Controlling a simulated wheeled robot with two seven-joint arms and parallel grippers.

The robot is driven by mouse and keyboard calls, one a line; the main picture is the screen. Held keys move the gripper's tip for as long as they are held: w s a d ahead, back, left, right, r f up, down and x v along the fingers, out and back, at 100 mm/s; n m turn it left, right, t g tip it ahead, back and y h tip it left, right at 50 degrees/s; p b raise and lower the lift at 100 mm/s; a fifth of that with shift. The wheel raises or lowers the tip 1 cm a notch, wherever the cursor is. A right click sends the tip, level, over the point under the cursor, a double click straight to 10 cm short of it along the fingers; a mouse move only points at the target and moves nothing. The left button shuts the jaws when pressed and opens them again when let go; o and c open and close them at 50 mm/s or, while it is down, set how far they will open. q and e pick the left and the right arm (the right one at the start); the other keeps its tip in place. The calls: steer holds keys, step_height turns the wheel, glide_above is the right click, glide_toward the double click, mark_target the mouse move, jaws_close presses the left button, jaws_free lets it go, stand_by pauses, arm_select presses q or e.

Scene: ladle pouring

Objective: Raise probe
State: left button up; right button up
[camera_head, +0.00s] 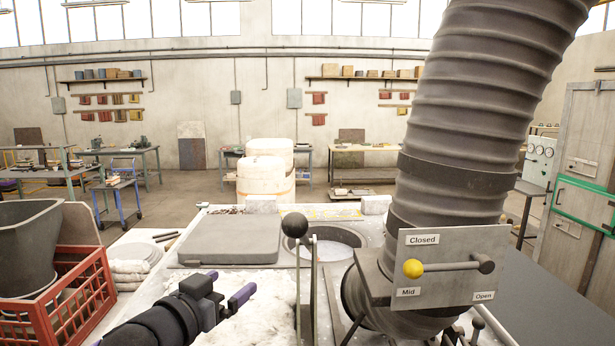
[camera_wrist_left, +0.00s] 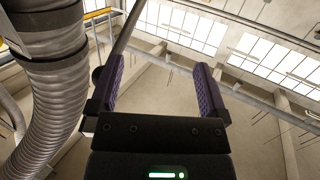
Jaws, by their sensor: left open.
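My left gripper (camera_head: 229,287) is in the lower left of the head view, above the white-dusted worktop. It is open, with purple finger pads and nothing between them. The left wrist view shows its two fingers (camera_wrist_left: 160,65) spread apart. An upright lever with a black ball knob (camera_head: 295,225) stands to its right, apart from it. A grey rod (camera_wrist_left: 126,28) runs past the left finger in the left wrist view; I cannot tell whether it is that lever. I cannot make out a separate probe for certain. My right gripper is not in view.
A large ribbed duct (camera_head: 478,110) rises at the right, beside a Closed/Mid/Open panel (camera_head: 450,240) with a yellow knob (camera_head: 413,268). A round opening (camera_head: 330,247) and a grey slab (camera_head: 232,240) lie behind the lever. A red crate (camera_head: 75,290) stands at the left.

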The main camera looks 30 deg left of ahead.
mark_target(287, 231)
arm_select(q)
steer(key=d+r, duration=0.2)
steer(key=w+d+r+m+h, duration=0.1)
steer(key=d+r, duration=0.1)
steer(key=r, duration=0.1)
steer(key=d+r+t+h, duration=0.1)
steer(key=d+r, duration=0.1)
steer(key=r, duration=0.1)
steer(key=shift+w+d+r+m+p, duration=0.25)
steer(key=shift+w+m+p, duration=0.05)
steer(key=shift+w+p, duration=0.1)
steer(key=w+p, duration=0.1)
steer(key=w, duration=0.1)
steer(key=w+p, duration=0.1)
steer(key=w, duration=0.1)
steer(key=w+p, duration=0.1)
steer(key=w, duration=0.1)
steer(key=shift+w+d+r+p, duration=0.15)
steer(key=shift+d+p, duration=0.1)
steer(key=shift+p, duration=0.15)
steer(key=shift+w+d+f, duration=0.15)
steer(key=shift+w+f, duration=0.1)
steer(key=shift+w, duration=0.2)
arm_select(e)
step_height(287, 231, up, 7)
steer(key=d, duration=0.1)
arm_select(q)
steer(key=shift+c, duration=0.2)
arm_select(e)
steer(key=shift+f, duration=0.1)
